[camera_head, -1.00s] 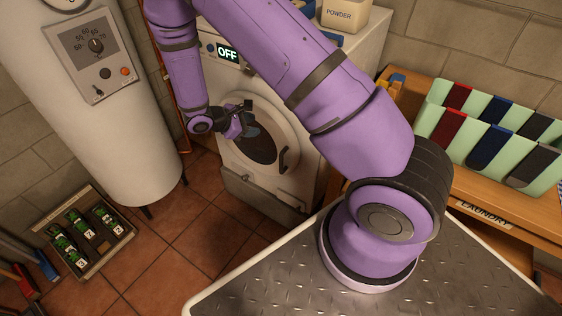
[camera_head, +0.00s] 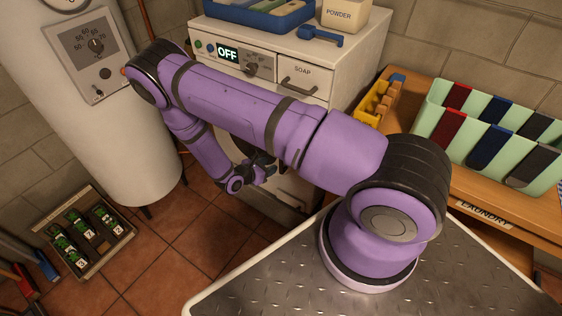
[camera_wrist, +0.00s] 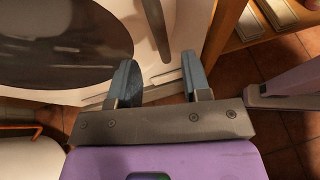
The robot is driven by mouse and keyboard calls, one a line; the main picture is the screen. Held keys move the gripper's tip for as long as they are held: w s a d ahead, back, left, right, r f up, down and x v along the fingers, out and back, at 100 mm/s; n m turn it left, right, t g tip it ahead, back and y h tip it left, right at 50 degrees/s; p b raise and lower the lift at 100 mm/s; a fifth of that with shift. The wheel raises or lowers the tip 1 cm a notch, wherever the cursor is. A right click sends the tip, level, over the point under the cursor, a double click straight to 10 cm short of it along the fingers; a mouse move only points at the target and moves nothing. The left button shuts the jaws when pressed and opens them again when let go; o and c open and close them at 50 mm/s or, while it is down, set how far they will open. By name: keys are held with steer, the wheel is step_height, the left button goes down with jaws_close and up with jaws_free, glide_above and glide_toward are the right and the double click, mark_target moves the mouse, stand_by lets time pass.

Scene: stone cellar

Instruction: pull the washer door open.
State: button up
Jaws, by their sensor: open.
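The white washer (camera_head: 360,78) stands behind my arm, with a lit OFF display. My arm hides most of its round door in the head view. In the wrist view the door's dark glass (camera_wrist: 60,45) fills the upper left, and its dark bar handle (camera_wrist: 156,28) runs down toward the gap between my fingertips. The door looks shut. My gripper (camera_wrist: 158,72) is open and empty, its two grey-blue fingers apart near the handle's lower end. I cannot tell whether the handle is between them. In the head view my gripper (camera_head: 264,170) is low before the washer front.
A white boiler (camera_head: 130,130) stands close on the left. A wooden laundry bench (camera_head: 470,190) with pale green bins is on the right. A blue tray and a powder box (camera_head: 343,14) sit on the washer.

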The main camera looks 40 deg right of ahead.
glide_above(281, 171)
steer(key=f, duration=0.3)
steer(key=shift+w+d, duration=0.25)
steer(key=shift+w, duration=0.1)
jaws_close()
